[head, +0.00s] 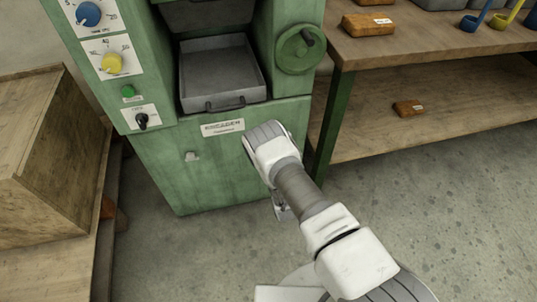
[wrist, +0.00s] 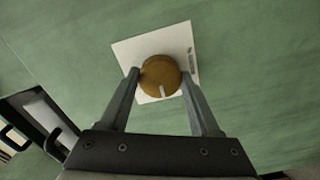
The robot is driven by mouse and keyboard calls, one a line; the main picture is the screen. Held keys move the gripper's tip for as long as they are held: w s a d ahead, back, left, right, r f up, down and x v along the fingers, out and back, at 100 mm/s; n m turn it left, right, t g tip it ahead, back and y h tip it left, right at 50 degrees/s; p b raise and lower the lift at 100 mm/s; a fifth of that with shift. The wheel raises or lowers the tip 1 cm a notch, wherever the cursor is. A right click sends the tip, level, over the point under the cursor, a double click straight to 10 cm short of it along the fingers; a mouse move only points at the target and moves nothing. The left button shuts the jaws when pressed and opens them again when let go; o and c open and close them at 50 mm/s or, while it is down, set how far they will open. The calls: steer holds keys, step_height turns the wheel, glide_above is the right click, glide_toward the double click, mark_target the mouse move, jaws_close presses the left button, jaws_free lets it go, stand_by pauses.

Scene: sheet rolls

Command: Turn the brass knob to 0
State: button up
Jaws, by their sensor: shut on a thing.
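The brass knob (wrist: 158,70) is round, with a pale pointer mark near its lower rim. In the wrist view the mark points down, slightly to the right. The knob sits on a white plate (wrist: 128,50) on a green panel. Small print runs along the plate's right edge; I cannot read it or make out a 0. My gripper (wrist: 160,77) is shut on the knob, one finger at its left side and one at its right. In the head view I cannot see the brass knob; my arm covers part of the machine's front.
The green machine (head: 220,160) carries blue (head: 88,14), yellow (head: 111,63) and black (head: 142,120) controls, a grey tray (head: 215,103) and a handwheel (head: 298,50). A wooden crate (head: 45,150) stands left, a workbench (head: 420,45) right. Floor right of my arm is clear.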

steer(key=n, duration=0.6)
steer(key=shift+n, duration=0.3)
stand_by(0.4)
steer(key=o, duration=1.4)
steer(key=shift+s, duration=0.15)
